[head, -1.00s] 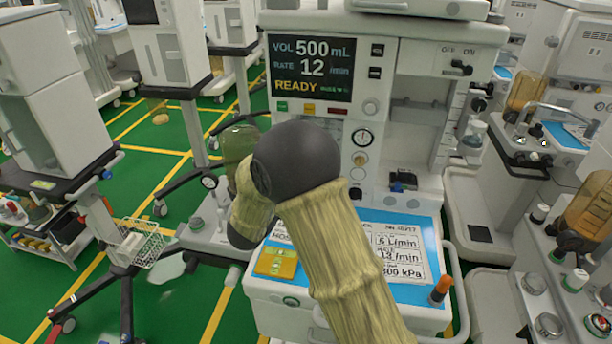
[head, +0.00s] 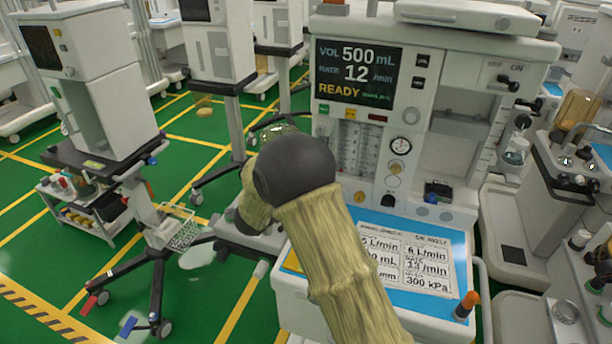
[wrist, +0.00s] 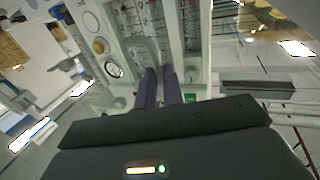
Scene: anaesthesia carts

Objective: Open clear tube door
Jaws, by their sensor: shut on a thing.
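The clear tube door (head: 357,148) is on the front of the anaesthesia machine, over a panel of upright flow tubes below the display. My arm hides its lower left part in the head view. In the wrist view the tubes (wrist: 128,22) stand just beyond my gripper (wrist: 160,72). Its two dark fingers are close together, shut on what appears to be the door's edge. The exact grip is too small to make out. My gripper is hidden behind my arm in the head view. I cannot tell how far the door stands open.
The display (head: 358,72) reads READY above the tubes. A round gauge (head: 401,145) is right of them. A blue worktop (head: 450,245) with a printed card juts out below. Another cart (head: 95,100) stands to the left, with green floor (head: 205,310) between.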

